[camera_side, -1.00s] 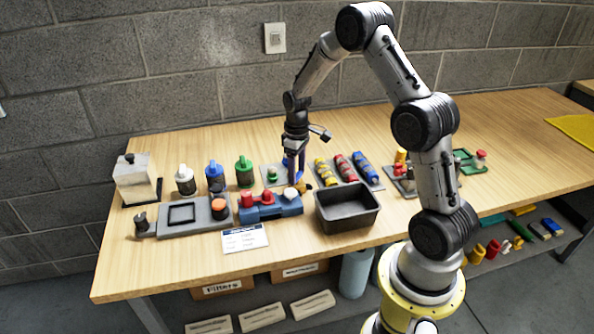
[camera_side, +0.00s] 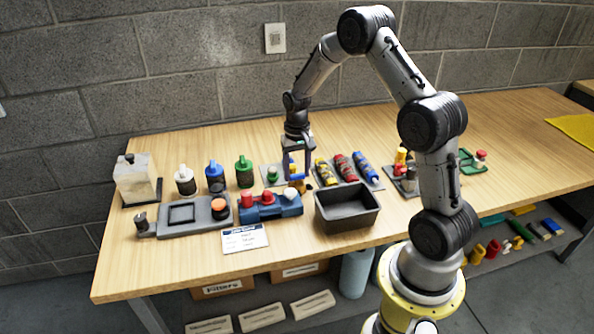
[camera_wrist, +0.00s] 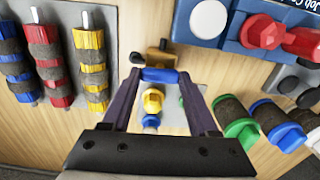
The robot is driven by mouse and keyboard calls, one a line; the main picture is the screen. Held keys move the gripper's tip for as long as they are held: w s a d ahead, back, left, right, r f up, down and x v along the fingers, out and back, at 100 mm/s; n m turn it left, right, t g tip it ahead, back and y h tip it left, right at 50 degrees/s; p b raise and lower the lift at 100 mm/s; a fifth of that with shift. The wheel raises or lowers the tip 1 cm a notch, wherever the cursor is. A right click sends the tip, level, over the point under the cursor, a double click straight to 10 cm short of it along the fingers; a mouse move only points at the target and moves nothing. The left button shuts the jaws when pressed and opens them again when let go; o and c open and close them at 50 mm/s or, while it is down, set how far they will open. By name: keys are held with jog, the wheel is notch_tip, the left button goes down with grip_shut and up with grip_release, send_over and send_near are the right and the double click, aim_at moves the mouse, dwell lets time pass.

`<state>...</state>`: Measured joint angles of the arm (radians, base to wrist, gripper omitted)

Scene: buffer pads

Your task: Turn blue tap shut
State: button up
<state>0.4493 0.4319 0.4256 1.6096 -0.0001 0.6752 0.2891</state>
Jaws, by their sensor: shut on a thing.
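The blue tap handle (camera_wrist: 160,75) lies as a short bar crosswise between my two fingertips in the wrist view. My gripper (camera_wrist: 160,74) is shut on it, one finger at each end. In the side view my gripper (camera_side: 297,176) points down at the back of the bench, with the blue handle (camera_side: 296,184) low between its fingers. A yellow part (camera_wrist: 153,100) and a smaller blue part (camera_wrist: 151,122) show between the fingers. The tap's body and outlet are mostly hidden.
A black tray (camera_side: 347,207) stands in front, a blue block with red knobs (camera_side: 268,204) at front left. Striped rolls (camera_side: 343,167) lie close on the right. Several capped bottles, including a green one (camera_side: 244,172), stand left. Bare bench lies behind.

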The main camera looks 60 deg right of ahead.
aim_at(297, 174)
jog(key=shift+r+m, duration=0.15)
jog(key=shift+m, duration=0.25)
jog(key=o, duration=1.1)
notch_tip(297, 174, up, 14)
